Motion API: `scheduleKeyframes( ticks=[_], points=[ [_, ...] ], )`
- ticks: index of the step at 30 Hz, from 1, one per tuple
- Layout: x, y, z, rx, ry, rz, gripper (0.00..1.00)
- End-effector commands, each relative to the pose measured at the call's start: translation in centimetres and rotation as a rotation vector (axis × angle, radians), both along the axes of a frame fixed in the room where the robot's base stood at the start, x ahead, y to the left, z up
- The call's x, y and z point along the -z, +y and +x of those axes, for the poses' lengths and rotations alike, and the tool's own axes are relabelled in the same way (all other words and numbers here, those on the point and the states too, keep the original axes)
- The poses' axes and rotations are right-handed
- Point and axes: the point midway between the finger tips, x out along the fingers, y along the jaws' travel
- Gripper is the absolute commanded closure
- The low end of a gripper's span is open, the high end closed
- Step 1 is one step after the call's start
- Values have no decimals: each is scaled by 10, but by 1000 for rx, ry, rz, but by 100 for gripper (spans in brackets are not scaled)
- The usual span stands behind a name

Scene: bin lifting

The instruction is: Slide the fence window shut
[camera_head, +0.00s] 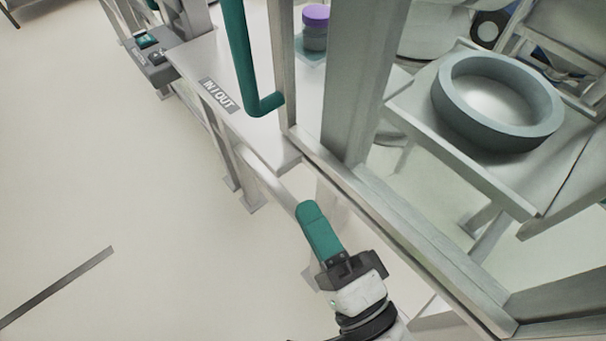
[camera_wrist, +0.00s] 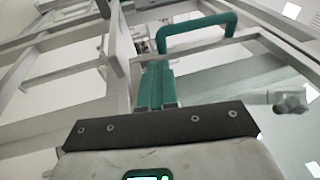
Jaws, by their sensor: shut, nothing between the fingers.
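The fence window's green handle (camera_head: 245,60) stands at the top centre of the head view, fixed to the light metal window frame (camera_head: 287,65). In the wrist view the handle (camera_wrist: 195,28) arches above and beyond my fingers. My gripper (camera_head: 307,208) is shut and empty, its green fingers below the handle and apart from it, in front of the lower fence rail (camera_head: 400,225). In the wrist view the gripper (camera_wrist: 156,68) points up toward the frame. The top of the handle is cut off in the head view.
A table marked IN/OUT (camera_head: 222,94) stands behind the handle. A purple-lidded jar (camera_head: 315,28) sits beyond the frame. A thick fence post (camera_head: 362,80) rises right of it. A grey ring (camera_head: 455,115) lies on a machine at right. The floor at left (camera_head: 90,180) is mostly clear.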

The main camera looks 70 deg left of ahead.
Motion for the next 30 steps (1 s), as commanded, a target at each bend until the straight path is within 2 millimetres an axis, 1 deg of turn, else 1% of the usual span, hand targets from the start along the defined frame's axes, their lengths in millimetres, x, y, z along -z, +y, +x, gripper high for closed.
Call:
scheduleKeyframes(
  ticks=[5, 12, 18, 24, 30],
  points=[
    [-7, 24, -4, -6, -2, 0, 100],
    [-17, 71, -8, -5, -2, -2, 100],
    [-23, 105, -10, -3, -3, -3, 100],
    [-25, 126, -11, 0, -3, -3, 100],
    [-25, 132, -11, 3, -3, -4, 100]
  ],
)
